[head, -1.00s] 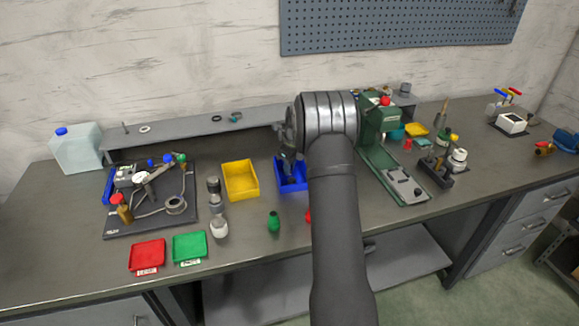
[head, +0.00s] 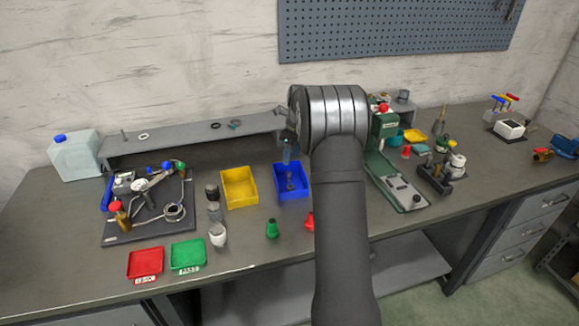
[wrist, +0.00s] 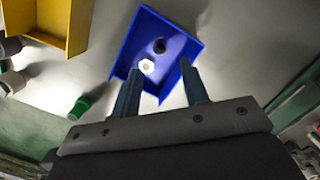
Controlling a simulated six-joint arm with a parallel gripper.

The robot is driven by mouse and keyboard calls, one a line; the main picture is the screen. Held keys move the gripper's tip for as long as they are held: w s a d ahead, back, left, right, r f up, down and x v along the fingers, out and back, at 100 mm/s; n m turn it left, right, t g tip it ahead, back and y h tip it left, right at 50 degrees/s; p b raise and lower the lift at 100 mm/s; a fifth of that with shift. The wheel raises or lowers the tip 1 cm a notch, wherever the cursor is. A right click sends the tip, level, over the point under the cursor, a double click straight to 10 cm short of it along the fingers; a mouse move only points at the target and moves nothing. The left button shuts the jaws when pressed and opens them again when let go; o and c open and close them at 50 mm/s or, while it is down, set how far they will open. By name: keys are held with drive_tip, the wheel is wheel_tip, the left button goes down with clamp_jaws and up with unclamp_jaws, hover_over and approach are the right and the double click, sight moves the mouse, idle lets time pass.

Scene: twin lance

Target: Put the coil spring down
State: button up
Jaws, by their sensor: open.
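My gripper (wrist: 163,78) is open in the wrist view, its two blue fingers apart with nothing held between them. In the head view my gripper (head: 288,158) is above the back of the blue bin (head: 277,184), partly hidden by my arm. The blue bin (wrist: 135,46) shows beyond the fingertips in the wrist view. Inside it are a small dark round piece (wrist: 160,46) and a bright white six-sided piece (wrist: 147,66). A thin dark upright shape (head: 290,181) shows in the bin in the head view. I cannot tell which of these, if any, is the coil spring.
A yellow bin (head: 239,187) stands left of the blue bin. Red (head: 145,263) and green (head: 188,253) trays lie at the front left. A green press (head: 392,165) stands to the right, and a raised grey shelf (head: 190,142) runs behind.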

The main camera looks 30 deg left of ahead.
sight(288, 172)
drive_tip(key=shift+d+r, duration=0.15)
drive_tip(key=shift+r, duration=0.65)
drive_tip(key=shift+d+r, duration=0.1)
drive_tip(key=shift+r, duration=0.7)
drive_tip(key=shift+f, duration=0.1)
drive_tip(key=f, duration=0.4)
drive_tip(key=a+f, duration=0.1)
drive_tip(key=f, duration=0.7)
drive_tip(key=shift+a+f, duration=0.25)
drive_tip(key=shift+a, duration=0.15)
wheel_tip(288, 172, up, 3)
drive_tip(key=shift+r, duration=0.75)
